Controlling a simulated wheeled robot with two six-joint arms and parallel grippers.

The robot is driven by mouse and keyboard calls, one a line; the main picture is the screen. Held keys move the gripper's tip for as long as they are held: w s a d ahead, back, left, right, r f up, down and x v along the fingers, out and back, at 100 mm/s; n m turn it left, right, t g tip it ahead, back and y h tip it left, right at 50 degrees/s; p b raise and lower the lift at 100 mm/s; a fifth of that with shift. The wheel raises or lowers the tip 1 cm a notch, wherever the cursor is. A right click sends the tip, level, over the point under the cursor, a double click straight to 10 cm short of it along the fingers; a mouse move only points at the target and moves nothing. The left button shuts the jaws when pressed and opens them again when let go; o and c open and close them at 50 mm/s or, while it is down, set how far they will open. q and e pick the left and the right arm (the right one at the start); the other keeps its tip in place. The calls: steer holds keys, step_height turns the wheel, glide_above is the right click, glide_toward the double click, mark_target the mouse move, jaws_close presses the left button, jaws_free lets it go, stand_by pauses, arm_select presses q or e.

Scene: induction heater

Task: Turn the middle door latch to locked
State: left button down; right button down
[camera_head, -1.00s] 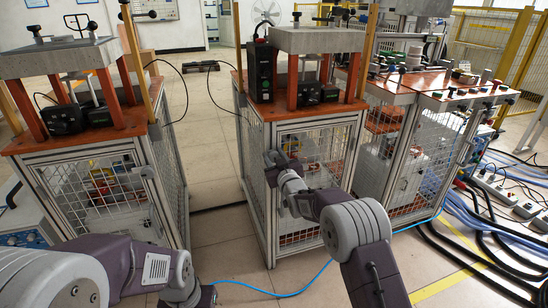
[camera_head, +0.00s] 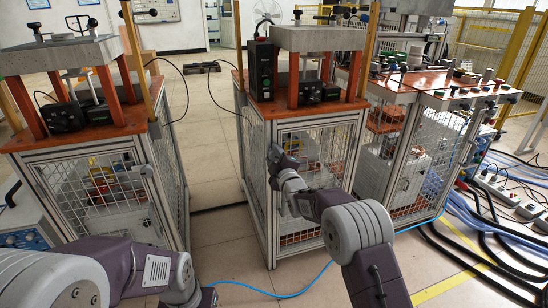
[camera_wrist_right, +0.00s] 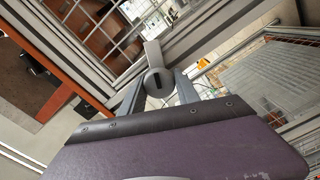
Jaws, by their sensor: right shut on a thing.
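The middle cabinet (camera_head: 262,190) has a wire-mesh door in a grey metal frame. Its door latch (camera_wrist_right: 158,80) shows in the right wrist view as a grey round hub with a dark slot and a flat lever pointing up in the picture. My right gripper (camera_wrist_right: 158,92) is shut on the latch, with a finger on either side of the hub. In the head view my right gripper (camera_head: 274,156) is at the door's left frame post and hides the latch. My left gripper (camera_head: 207,298) is low at the bottom edge, mostly hidden by its wrist, apart from the cabinets.
A similar mesh cabinet (camera_head: 100,190) stands at left and another (camera_head: 400,165) at right. Black and blue cables (camera_head: 480,225) lie on the floor at right. Bare floor (camera_head: 215,180) separates the left and middle cabinets.

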steer(key=n, duration=0.5)
steer(key=shift+f+b, duration=0.15)
steer(key=shift+b, duration=0.2)
stand_by(0.4)
steer(key=c, duration=0.9)
jaws_free()
steer(key=shift+s, duration=0.1)
